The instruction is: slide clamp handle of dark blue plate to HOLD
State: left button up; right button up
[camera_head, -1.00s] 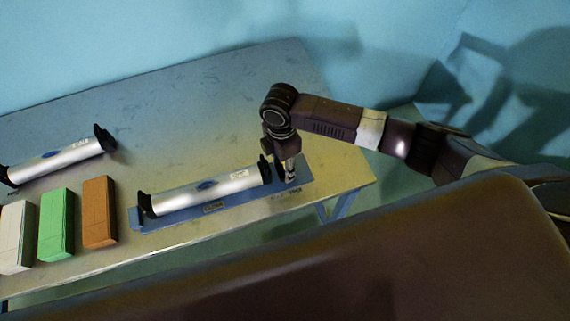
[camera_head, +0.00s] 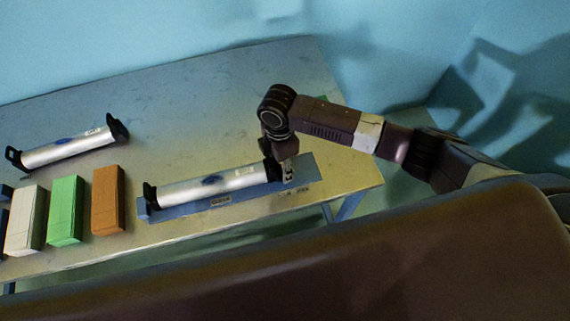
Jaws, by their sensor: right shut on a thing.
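The dark blue plate (camera_head: 303,166) lies near the front edge of the table. A silver roll (camera_head: 180,192) with black end pieces rests along it, and a small label (camera_head: 220,201) is on its front side. My right gripper (camera_head: 288,176) points down over the plate's right part, close beside the roll's right black end. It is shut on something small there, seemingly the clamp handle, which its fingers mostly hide. I cannot read the handle's position. My left gripper is out of view.
A second silver roll (camera_head: 68,149) with black ends lies at the back left. An orange block (camera_head: 104,200), a green block (camera_head: 65,211) and a white block (camera_head: 25,220) stand left of the plate. The back middle of the table (camera_head: 220,100) is clear.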

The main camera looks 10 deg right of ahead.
jog(key=shift+s+a, duration=0.1)
jog(key=shift+a, duration=0.8)
jog(key=o, duration=1.3)
jog(key=shift+r, duration=0.2)
jog(key=r, duration=1.1)
jog(key=shift+w+r, duration=0.2)
jog(key=shift+r, duration=0.2)
